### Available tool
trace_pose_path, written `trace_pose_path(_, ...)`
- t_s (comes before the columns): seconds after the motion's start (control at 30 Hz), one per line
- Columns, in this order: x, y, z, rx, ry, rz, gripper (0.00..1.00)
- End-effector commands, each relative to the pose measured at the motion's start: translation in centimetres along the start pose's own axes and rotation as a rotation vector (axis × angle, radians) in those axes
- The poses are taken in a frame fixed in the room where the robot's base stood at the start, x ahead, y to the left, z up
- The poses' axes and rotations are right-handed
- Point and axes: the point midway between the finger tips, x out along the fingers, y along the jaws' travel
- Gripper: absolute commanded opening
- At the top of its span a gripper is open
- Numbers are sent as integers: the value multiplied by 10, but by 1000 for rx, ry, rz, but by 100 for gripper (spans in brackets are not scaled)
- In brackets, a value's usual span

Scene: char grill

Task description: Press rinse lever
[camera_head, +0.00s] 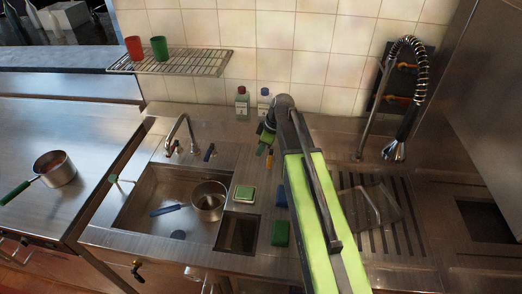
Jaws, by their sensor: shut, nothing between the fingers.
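The rinse spray (420,75) stands at the back right, with a coiled dark hose and a metal head hanging downward. Orange-tipped handles show on its wall fitting (402,98). Which part is the rinse lever is too small to tell. My gripper (266,138) is shut and empty, at the end of my lime-green arm. It is over the back of the counter, left of the rinse spray and well apart from it. Its fingertips are small and hard to make out.
A sink (140,205) with a faucet (182,130) and a metal pot (208,200) lies at left. Green sponges (244,193), two bottles (242,103) and a ribbed drainboard (385,235) surround my arm. A wire shelf (190,63) holds two cups.

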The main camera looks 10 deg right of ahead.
Motion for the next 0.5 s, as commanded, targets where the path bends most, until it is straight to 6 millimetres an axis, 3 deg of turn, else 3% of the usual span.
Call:
trace_pose_path(0.03,-24,0,-4,0,0,0,0)
trace_pose_path(0.2,-49,1,-2,1,1,0,0)
trace_pose_path(0.5,-49,2,0,0,1,-1,0)
